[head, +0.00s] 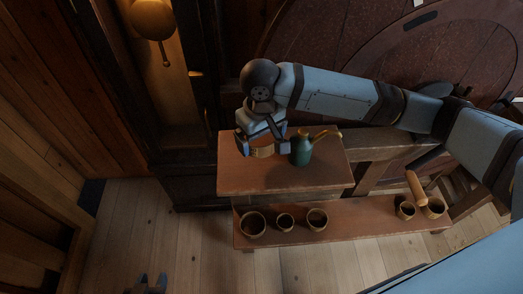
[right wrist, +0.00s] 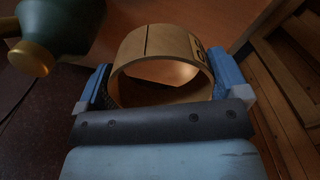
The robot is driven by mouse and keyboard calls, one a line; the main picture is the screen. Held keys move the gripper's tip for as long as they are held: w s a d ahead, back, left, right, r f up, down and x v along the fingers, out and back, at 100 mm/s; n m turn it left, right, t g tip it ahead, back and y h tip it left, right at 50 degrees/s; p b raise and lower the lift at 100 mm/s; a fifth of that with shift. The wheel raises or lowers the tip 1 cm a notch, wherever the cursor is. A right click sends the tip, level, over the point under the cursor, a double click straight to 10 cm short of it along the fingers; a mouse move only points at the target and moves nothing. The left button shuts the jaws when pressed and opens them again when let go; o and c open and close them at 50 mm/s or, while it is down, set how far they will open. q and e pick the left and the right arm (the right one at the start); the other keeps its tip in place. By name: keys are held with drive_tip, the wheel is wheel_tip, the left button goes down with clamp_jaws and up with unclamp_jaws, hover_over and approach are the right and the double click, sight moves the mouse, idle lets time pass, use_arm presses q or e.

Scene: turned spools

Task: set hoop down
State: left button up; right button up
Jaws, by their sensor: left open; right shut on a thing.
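The hoop (right wrist: 165,42) is a wide pale wooden ring, with a dark seam and dark marks on its outer band. In the head view the hoop (head: 263,153) is at the upper bench's left part. My right gripper (head: 262,146) is shut on it, with a blue finger on either side in the right wrist view (right wrist: 162,85). I cannot tell whether the hoop touches the bench top. My left gripper (head: 148,284) is open and empty, low at the left over the floor.
Several wooden cups, such as the left one (head: 253,224), stand on the lower bench (head: 350,231). The upper bench's front strip is clear.

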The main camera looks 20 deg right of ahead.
sight(261, 160)
drive_tip(key=shift+f, duration=3.05)
drive_tip(key=o, duration=0.5)
drive_tip(key=shift+f, duration=0.1)
drive_tip(key=shift+o, duration=0.2)
